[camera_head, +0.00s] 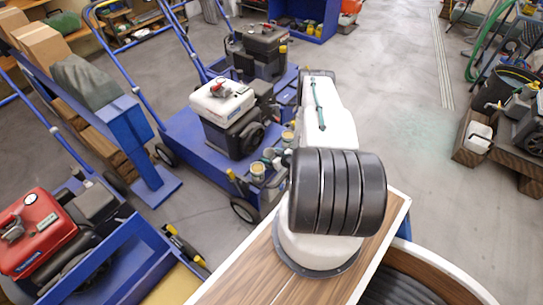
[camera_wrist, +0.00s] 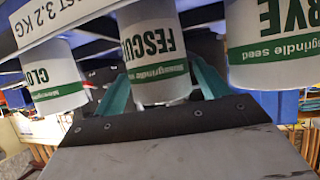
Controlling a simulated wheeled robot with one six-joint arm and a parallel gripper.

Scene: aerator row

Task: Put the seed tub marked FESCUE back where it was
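The FESCUE tub (camera_wrist: 155,60) is white with a green band and fills the middle of the wrist view. My gripper (camera_wrist: 163,88) has a teal finger on each side of it. The fingertips are hidden behind the tub, so I cannot tell whether they press on it. The CLOVER tub (camera_wrist: 52,75), its name partly cut off, is to its left and the RYE tub (camera_wrist: 275,50) to its right, both apart from it. In the head view my gripper is small and partly hidden by my arm, beside a small light-topped tub (camera_head: 258,170); its label is unreadable there.
A blue machine with a white-topped engine (camera_head: 222,98) stands just behind the tubs. A red-engined machine (camera_head: 40,230) is at the lower left, near a blue beam with a grey-green bag (camera_head: 88,80). Open concrete floor (camera_head: 390,100) lies to the right.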

